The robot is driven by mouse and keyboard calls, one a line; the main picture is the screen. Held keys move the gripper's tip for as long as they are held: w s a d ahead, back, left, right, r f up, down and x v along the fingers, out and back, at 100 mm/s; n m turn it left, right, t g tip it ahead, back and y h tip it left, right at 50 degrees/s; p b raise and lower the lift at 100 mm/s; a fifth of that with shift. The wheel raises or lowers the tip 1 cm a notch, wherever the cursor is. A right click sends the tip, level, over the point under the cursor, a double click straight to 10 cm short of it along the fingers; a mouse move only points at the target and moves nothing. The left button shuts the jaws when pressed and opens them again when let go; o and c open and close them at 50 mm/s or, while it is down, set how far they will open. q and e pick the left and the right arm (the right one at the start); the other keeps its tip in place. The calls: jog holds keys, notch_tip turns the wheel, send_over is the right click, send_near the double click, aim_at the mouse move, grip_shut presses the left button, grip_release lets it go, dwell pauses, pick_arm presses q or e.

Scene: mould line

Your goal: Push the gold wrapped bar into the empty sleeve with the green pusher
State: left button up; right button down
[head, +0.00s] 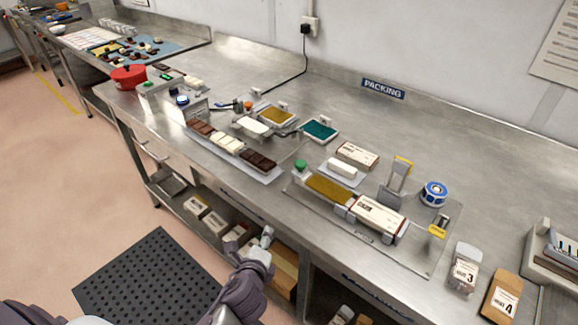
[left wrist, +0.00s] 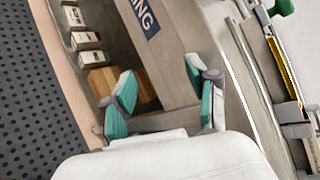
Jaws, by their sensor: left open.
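The gold wrapped bar (head: 330,188) lies flat in a guide on a clear plate on the steel bench in the head view. A cream printed sleeve (head: 377,217) lies in line with it, close to its right end; its inside is hidden. The green round knob of the pusher (head: 300,166) stands at the bar's left end. In the left wrist view the green knob (left wrist: 284,7) and the gold bar (left wrist: 282,66) show at the right edge. My left gripper (head: 265,238) is open and empty, in front of the bench edge, apart from them; its spread fingers (left wrist: 163,80) show in the wrist view.
A chocolate tray (head: 273,174) lies left of the plate. A closed carton (head: 357,155), a white block (head: 343,168), a metal stand (head: 394,184) and a blue tape roll (head: 434,193) are behind the bar. Below the bench edge, a shelf holds boxes (head: 284,271).

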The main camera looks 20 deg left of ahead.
pick_arm(q)
jog(key=r+m, duration=0.1)
jog(key=r, duration=0.1)
jog(key=w+r+m+t, duration=0.1)
jog(key=m, duration=0.1)
jog(key=w+d+r+m+t, duration=0.1)
jog(key=r, duration=0.1)
jog(key=shift+r, duration=0.35)
jog(key=m+t+h, duration=0.2)
jog(key=m+t, duration=0.1)
jog(key=m, duration=0.7)
send_near(299, 168)
jog(key=shift+s+a+f, duration=0.15)
jog(key=shift+s+f, duration=0.1)
jog(key=shift+s, duration=0.3)
jog(key=shift+s+a+f, duration=0.15)
jog(key=shift+s+f, duration=0.1)
jog(key=shift+s, duration=0.3)
jog(key=shift+w+d+r+t+h, duration=0.1)
jog(key=shift+d+r+t+h, duration=0.1)
jog(key=shift+r+t+h, duration=0.1)
jog(key=shift+w+m+p, duration=0.2)
jog(key=shift+m+p, duration=0.1)
jog(key=w, duration=1.3)
jog(key=shift+w+a+f, duration=0.1)
jog(key=shift+a, duration=0.3)
grip_shut()
